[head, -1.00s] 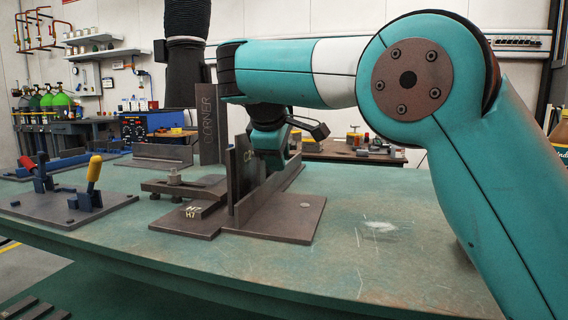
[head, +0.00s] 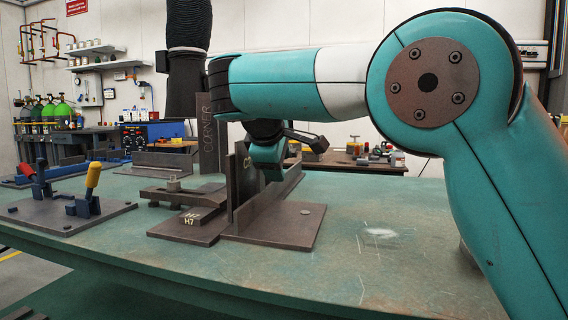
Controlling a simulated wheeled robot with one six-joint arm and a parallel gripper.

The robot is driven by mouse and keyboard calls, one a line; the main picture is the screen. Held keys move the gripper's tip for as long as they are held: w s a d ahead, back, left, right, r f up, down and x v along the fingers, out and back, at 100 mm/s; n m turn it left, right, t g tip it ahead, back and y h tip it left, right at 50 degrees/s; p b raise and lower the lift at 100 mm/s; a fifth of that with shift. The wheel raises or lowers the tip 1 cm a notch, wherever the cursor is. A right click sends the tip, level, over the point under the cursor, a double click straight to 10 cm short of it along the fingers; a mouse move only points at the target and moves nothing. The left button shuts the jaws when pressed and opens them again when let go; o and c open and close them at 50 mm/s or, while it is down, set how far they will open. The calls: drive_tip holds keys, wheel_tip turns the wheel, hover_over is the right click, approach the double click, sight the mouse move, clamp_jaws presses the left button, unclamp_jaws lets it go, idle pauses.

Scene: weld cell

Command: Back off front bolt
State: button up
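A dark steel fixture plate (head: 270,234) marked H7 lies on the green table, with upright plates (head: 241,183) on it. A strap clamp (head: 185,192) sits at its left, with a bolt or nut (head: 173,184) on top. Another round bolt head (head: 305,211) shows near the plate's right corner. I cannot tell which is the front bolt. My gripper (head: 268,172) points down behind the upright plates, close to them. Its fingertips are hidden, so its opening and any contact are not visible.
A blue toggle clamp with a yellow handle (head: 92,175) stands on a plate at the left. A tall plate marked CORNER (head: 208,135) stands behind the fixture. The green table (head: 400,245) is clear at the right front.

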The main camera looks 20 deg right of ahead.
drive_tip(key=shift+p+v, duration=2.05)
drive_tip(key=shift+v, duration=0.45)
drive_tip(key=shift+c, duration=0.2)
